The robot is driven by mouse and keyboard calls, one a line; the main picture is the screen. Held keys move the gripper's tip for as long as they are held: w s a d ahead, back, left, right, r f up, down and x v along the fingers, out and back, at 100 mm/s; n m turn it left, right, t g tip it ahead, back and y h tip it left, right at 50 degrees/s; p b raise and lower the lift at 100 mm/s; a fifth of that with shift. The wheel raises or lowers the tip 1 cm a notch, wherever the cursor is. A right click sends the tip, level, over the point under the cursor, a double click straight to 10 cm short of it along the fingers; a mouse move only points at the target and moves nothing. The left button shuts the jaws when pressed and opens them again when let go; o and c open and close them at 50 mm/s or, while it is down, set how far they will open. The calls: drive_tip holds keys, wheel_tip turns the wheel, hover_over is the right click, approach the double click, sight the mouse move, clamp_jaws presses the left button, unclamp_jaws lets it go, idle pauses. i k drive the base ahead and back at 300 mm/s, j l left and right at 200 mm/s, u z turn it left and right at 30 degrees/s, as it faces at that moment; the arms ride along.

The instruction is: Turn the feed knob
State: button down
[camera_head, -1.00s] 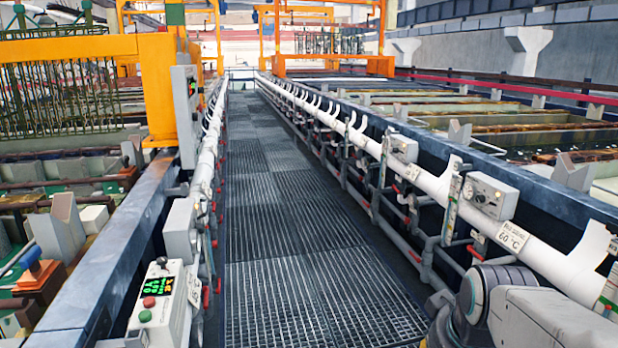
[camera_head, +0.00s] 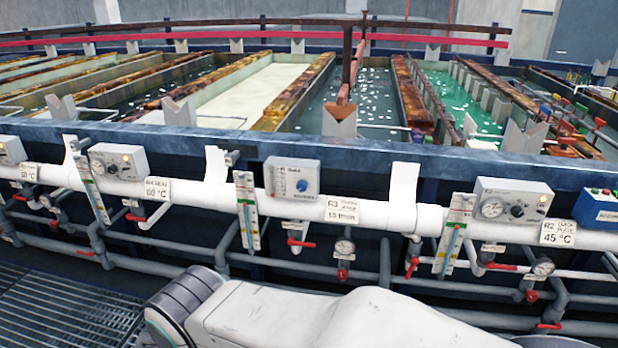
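A grey control box (camera_head: 291,178) is mounted on the white pipe, near the middle of the view. It carries a round blue knob (camera_head: 303,186) with a small label above it and a scale strip on its left. A sign marked R3 and 15 l/min (camera_head: 342,210) hangs just right of it. Other boxes with dark knobs sit along the pipe: one (camera_head: 514,201) by the R2 45 °C sign and one (camera_head: 120,161) by a 60 °C sign. My arm crosses the bottom of the view; my gripper is not visible.
The white pipe (camera_head: 390,212) runs across the view, with grey pipes, gauges and red valve handles (camera_head: 297,242) below it. Tanks with green liquid (camera_head: 470,105) lie behind the blue rail (camera_head: 371,161). Grated walkway (camera_head: 60,310) is free at lower left.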

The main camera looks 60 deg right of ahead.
sight(303, 185)
drive_tip(key=z, duration=1.75)
